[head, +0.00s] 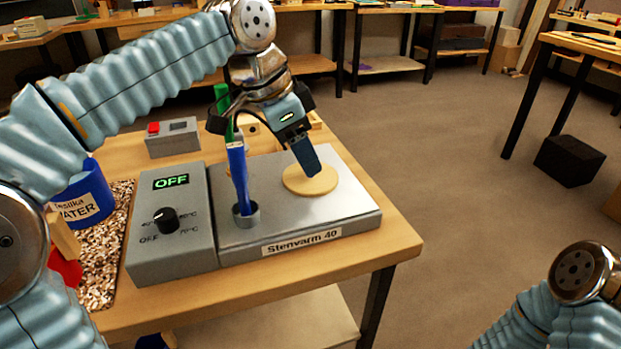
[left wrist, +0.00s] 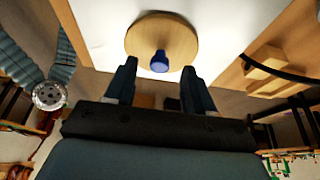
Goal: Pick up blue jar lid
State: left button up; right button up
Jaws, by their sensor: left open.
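A round pale wooden disc (head: 318,184) with a small blue knob (left wrist: 160,61) on it lies on the grey hot plate labelled "Stenvarm 40" (head: 345,205); this looks like the blue jar lid. The disc also shows in the left wrist view (left wrist: 180,37). My left gripper (head: 308,168) points down above the disc and hides the knob in the head view. In the left wrist view its fingers (left wrist: 156,84) are apart, with nothing between them, and the knob lies just beyond the tips. My right gripper is out of view.
A blue jar labelled "WATER" (head: 92,190) stands at the left. A blue brush (head: 239,180) stands upright in a small metal cup (head: 246,215), close beside my left gripper. A grey control box (head: 172,245) reads "OFF". A grey box with a red button (head: 172,138) is behind.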

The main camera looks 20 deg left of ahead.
pick_arm(q)
jog(key=shift+x, duration=1.05)
jog(key=shift+r, duration=0.1)
jog(key=shift+c, duration=0.5)
grip_shut()
